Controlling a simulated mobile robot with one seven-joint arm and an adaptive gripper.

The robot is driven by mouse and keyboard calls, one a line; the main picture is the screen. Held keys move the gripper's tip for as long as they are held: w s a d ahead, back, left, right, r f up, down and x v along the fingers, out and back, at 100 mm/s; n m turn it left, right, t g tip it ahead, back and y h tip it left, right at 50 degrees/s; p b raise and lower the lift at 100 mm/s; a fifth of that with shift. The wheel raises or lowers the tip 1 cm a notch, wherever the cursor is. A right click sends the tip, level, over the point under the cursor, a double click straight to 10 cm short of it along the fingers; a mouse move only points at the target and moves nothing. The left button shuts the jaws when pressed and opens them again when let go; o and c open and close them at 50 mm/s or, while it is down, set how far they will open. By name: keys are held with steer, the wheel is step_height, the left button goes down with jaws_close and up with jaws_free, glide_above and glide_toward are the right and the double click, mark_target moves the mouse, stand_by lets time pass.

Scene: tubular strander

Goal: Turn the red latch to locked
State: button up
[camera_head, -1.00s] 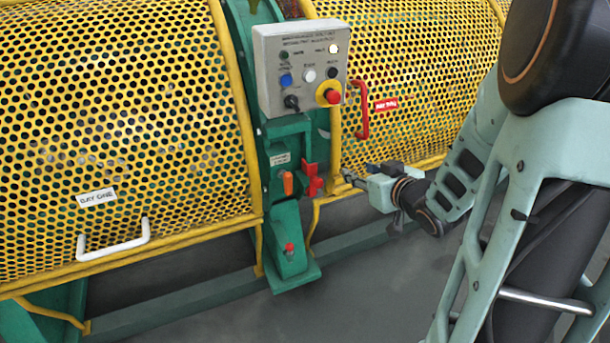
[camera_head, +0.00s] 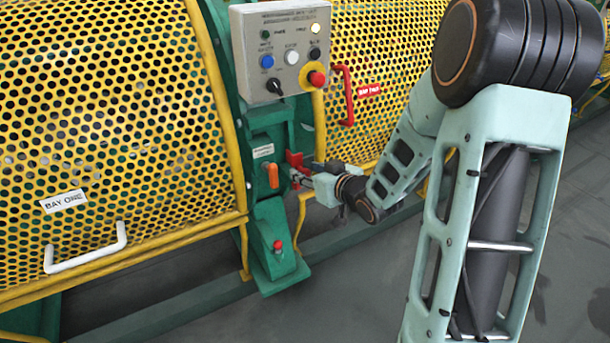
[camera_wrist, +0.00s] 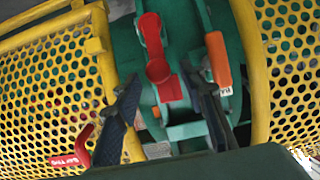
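The red latch (camera_head: 295,160) is on the green post below the control box, right of an orange latch (camera_head: 272,175). In the wrist view the red latch (camera_wrist: 153,42) has a long arm and a lower block, and the orange latch (camera_wrist: 218,60) is to its right. My gripper (camera_head: 304,180) is at the red latch in the head view and hides part of it. In the wrist view my gripper (camera_wrist: 163,82) is open, with one dark finger on each side of the red latch's lower part. I cannot tell whether either finger touches it.
A grey control box (camera_head: 281,50) with buttons and a red stop knob sits above. Yellow perforated guards flank the post, with a white handle (camera_head: 86,250) left and a red handle (camera_head: 347,95) right. A small red knob (camera_head: 278,245) is lower on the post.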

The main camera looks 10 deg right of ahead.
steer(key=shift+x, duration=0.8)
steer(key=shift+c, duration=0.6)
jaws_close()
